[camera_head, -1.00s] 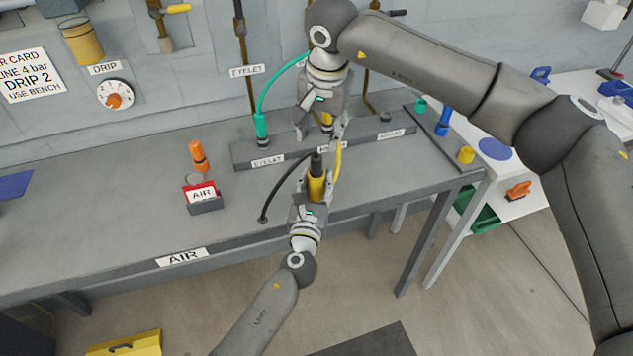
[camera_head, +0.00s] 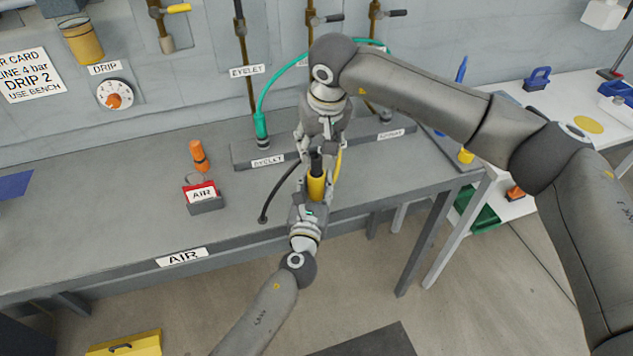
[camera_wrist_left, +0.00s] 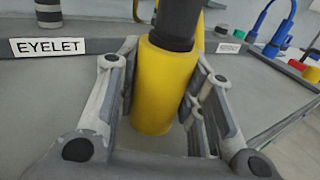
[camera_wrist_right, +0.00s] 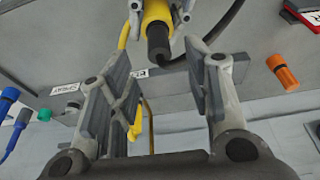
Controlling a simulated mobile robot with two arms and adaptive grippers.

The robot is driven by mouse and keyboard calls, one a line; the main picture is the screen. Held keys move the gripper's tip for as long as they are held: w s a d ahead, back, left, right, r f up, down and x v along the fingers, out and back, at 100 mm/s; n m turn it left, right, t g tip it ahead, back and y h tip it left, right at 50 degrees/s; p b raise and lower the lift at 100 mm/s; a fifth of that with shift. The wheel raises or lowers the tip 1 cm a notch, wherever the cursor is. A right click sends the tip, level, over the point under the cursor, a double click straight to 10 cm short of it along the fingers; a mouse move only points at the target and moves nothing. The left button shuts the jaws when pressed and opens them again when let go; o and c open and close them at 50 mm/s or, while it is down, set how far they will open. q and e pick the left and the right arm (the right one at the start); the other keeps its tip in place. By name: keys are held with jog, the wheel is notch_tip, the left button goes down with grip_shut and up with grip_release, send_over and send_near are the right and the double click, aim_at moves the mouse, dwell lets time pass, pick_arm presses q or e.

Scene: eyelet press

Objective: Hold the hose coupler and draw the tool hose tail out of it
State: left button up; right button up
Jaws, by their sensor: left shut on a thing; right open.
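The yellow hose coupler (camera_head: 316,187) stands upright in my left gripper (camera_head: 317,192), which is shut around it in front of the bench rail. The left wrist view shows the coupler (camera_wrist_left: 163,92) between both fingers. The black tool hose tail (camera_head: 316,162) sticks up out of the coupler's top, and the right wrist view shows its end (camera_wrist_right: 158,42). A thin black hose (camera_head: 277,190) curves from it down to the left. My right gripper (camera_head: 317,147) is open above the tail. In its view, the tail lies just beyond and between the fingertips (camera_wrist_right: 157,60), apparently not gripped.
Behind the grippers runs a grey rail with an EYELET label (camera_head: 268,161) and a teal hose (camera_head: 261,125). The bench's left part is mostly clear.

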aim_at(316, 157)
jog(key=shift+x, duration=2.2)
grip_shut()
jog(key=shift+r, duration=0.75)
jog(key=shift+r, duration=2.65)
pick_arm(q)
jog(key=o, duration=1.1)
